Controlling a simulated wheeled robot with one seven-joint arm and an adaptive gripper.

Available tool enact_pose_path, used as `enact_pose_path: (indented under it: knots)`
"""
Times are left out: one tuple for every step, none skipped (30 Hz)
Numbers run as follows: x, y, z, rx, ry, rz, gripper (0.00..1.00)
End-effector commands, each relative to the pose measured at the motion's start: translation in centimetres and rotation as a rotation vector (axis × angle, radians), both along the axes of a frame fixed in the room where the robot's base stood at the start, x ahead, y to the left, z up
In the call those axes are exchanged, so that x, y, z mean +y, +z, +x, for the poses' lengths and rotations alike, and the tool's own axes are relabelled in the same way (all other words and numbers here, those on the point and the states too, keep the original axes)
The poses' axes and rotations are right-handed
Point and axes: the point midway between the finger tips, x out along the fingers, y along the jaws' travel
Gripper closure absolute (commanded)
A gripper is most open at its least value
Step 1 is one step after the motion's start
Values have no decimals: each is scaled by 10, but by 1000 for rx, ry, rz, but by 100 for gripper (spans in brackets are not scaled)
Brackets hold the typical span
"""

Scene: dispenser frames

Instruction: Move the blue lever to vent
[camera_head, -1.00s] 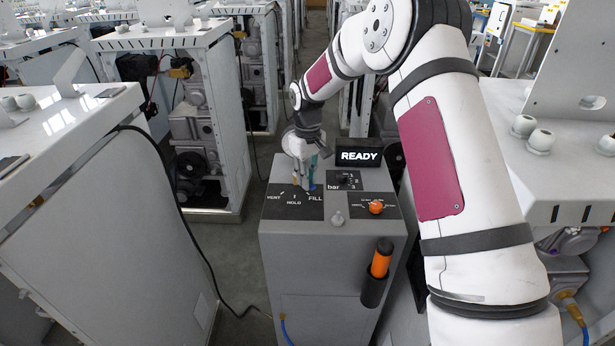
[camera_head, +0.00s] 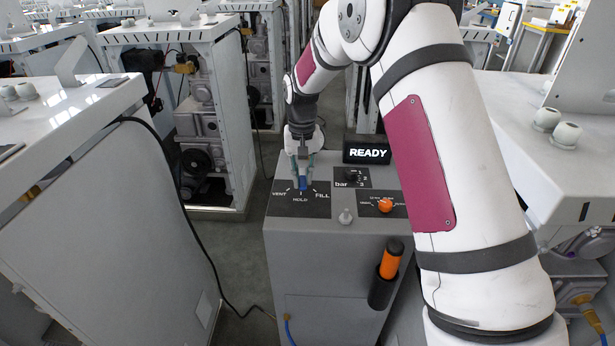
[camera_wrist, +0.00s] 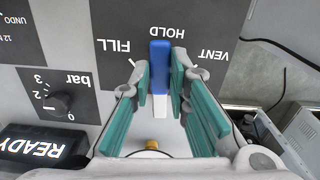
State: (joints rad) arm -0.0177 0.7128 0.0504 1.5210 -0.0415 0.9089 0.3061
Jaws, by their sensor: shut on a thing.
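The blue lever (camera_head: 302,184) stands on the black plate (camera_head: 283,206) marked VENT, HOLD and FILL on top of the grey dispenser. In the wrist view the lever (camera_wrist: 160,66) lies in line with the HOLD mark, between FILL on the left and VENT on the right. My gripper (camera_head: 301,175) comes down over the lever from above. In the wrist view its teal pads (camera_wrist: 164,82) are on both sides of the lever, closed on it. The lever's lower part is partly hidden by the fingers in the head view.
The lit READY display (camera_head: 367,152) stands at the dispenser's back edge. A bar dial (camera_head: 350,175), an orange knob (camera_head: 385,205) and a small grey knob (camera_head: 345,216) are right of the plate. An orange-handled tool (camera_head: 390,262) hangs in a holder on the front.

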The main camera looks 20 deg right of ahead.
Motion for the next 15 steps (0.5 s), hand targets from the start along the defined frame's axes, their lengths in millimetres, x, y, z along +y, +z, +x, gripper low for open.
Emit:
enact_pose_path:
  knots:
    - [3,-1,2,-2,-40,-1,100]
    - [5,-1,2,-2,-69,-1,100]
    - [7,-1,3,-2,-107,0,100]
    - [8,-1,3,-2,-136,-1,100]
    - [10,-1,4,-2,-164,-1,100]
    - [12,-1,5,-2,-202,0,100]
    - [13,-1,6,-2,-231,0,100]
    - [15,-1,6,-2,-259,0,100]
    - [17,-1,7,-2,-296,0,100]
    - [18,-1,8,-2,-324,0,100]
    - [19,-1,9,-2,-354,0,100]
    - [21,-1,10,-2,-389,0,100]
    - [22,-1,11,-1,-416,-1,100]
    - [23,-1,12,-1,-443,-1,100]
    - [25,-1,13,-1,-478,0,100]
